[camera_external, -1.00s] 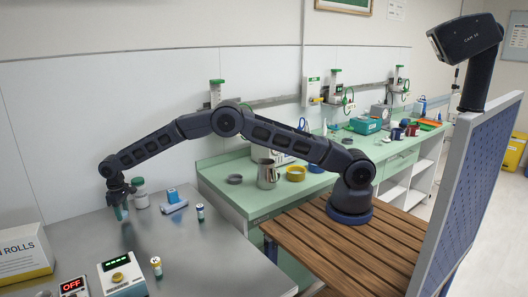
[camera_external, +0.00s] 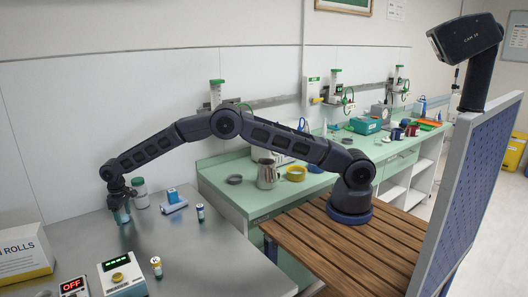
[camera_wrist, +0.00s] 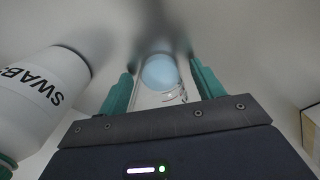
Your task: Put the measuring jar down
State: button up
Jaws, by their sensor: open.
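The measuring jar (camera_wrist: 162,92) is a clear, slim vessel with graduation marks and pale blue inside. In the wrist view it stands between the two teal fingers of my gripper (camera_wrist: 160,88), with a gap visible on each side. In the external view my gripper (camera_external: 120,204) is low over the left part of the steel table (camera_external: 190,255). The jar (camera_external: 122,216) shows there below the fingers as a small teal-tinted shape, at the table surface. Its lower part is hard to make out.
A white swabs bottle (camera_wrist: 38,98) stands close to my gripper, also seen in the external view (camera_external: 140,193). A box of rolls (camera_external: 24,254) sits at the left. The table's middle is clear.

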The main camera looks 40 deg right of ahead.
notch_tip(320, 180, up, 12)
dwell(0.5)
dwell(0.4)
